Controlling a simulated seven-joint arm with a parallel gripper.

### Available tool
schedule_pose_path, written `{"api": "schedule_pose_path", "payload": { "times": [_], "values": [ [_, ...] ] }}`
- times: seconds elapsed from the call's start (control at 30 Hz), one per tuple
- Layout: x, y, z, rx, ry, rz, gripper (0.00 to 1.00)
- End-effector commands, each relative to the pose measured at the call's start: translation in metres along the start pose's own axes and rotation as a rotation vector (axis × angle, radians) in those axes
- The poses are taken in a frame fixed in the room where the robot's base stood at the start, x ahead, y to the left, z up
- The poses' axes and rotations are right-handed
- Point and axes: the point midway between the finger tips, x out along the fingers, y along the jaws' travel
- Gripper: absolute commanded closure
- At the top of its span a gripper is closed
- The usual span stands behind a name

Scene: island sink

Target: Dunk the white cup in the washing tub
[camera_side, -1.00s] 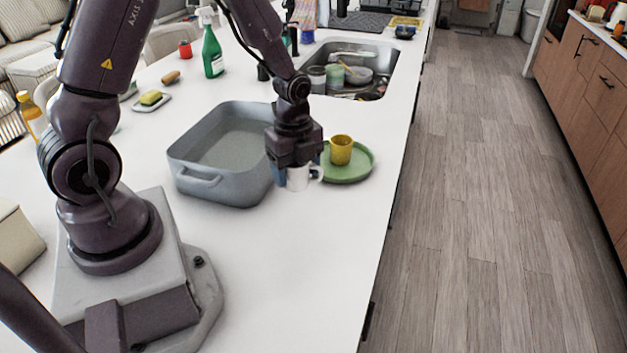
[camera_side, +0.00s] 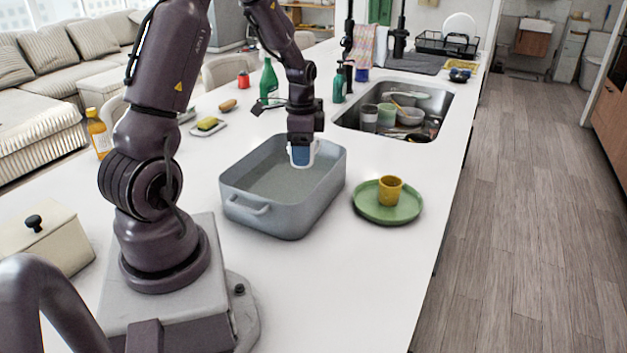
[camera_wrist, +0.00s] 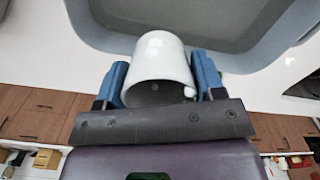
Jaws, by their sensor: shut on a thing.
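My gripper (camera_side: 302,156) is shut on the white cup (camera_side: 315,147) and holds it over the grey washing tub (camera_side: 263,209), toward the tub's far right part. In the wrist view the white cup (camera_wrist: 160,62) sits between the two blue fingers of my gripper (camera_wrist: 160,80), and the tub (camera_wrist: 232,58) shows beyond it. The gripper hides part of the cup in the side view. The tub holds greyish water (camera_side: 275,183). I cannot tell whether the cup touches the water.
A green plate (camera_side: 365,209) with a yellow cup (camera_side: 390,189) stands right of the tub. A sink (camera_side: 440,103) with dishes lies behind. A sponge on a dish (camera_side: 207,124), a green bottle (camera_side: 268,82) and a lidded box (camera_side: 40,236) stand on the counter. Its front is clear.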

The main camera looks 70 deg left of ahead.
Motion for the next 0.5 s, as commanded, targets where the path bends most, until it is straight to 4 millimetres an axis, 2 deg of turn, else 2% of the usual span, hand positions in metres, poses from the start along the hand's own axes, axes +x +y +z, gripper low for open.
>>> {"api": "schedule_pose_path", "payload": {
  "times": [0.03, 0.1, 0.2, 0.3, 0.5],
  "values": [
    [0.0, -0.018, 0.011, -0.096, -0.001, -0.002, 0.63],
    [-0.001, -0.036, 0.024, -0.205, -0.002, -0.002, 0.63],
    [-0.003, -0.053, 0.038, -0.314, -0.003, -0.003, 0.63],
    [-0.003, -0.062, 0.045, -0.374, -0.004, -0.004, 0.63],
    [0.004, -0.065, 0.049, -0.396, -0.005, -0.003, 0.63]
  ]
}}
